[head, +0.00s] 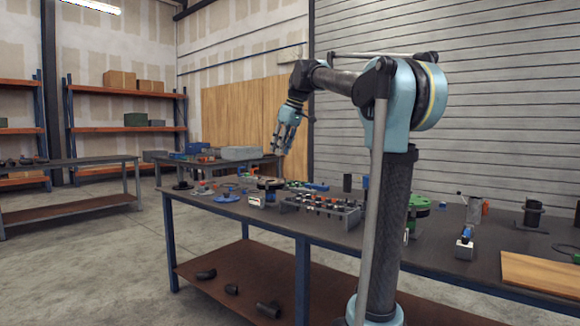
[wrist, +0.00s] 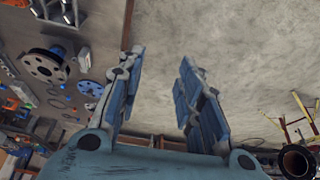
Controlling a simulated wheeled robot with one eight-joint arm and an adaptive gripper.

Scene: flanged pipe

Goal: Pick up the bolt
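My gripper (head: 282,150) is raised in the air above the far part of the workbench (head: 237,208). In the wrist view my gripper (wrist: 161,60) has its two blue fingers apart, with only bare floor between them. I cannot single out one bolt for certain. Small dark and red-tipped pieces, possibly bolts, stand in a grey rack (head: 322,207) on the bench. A round flange (head: 270,184) lies just left of the rack. A flange (wrist: 43,67) with a blue piece at its edge shows at the left of the wrist view, apart from the fingers.
Blue discs (head: 227,197) and other small parts lie on the bench's left end. A green flanged part (head: 418,205), a dark upright cylinder (head: 474,209) and a wooden board (head: 540,273) are to the right. Black pipe pieces (head: 268,309) lie on the lower shelf.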

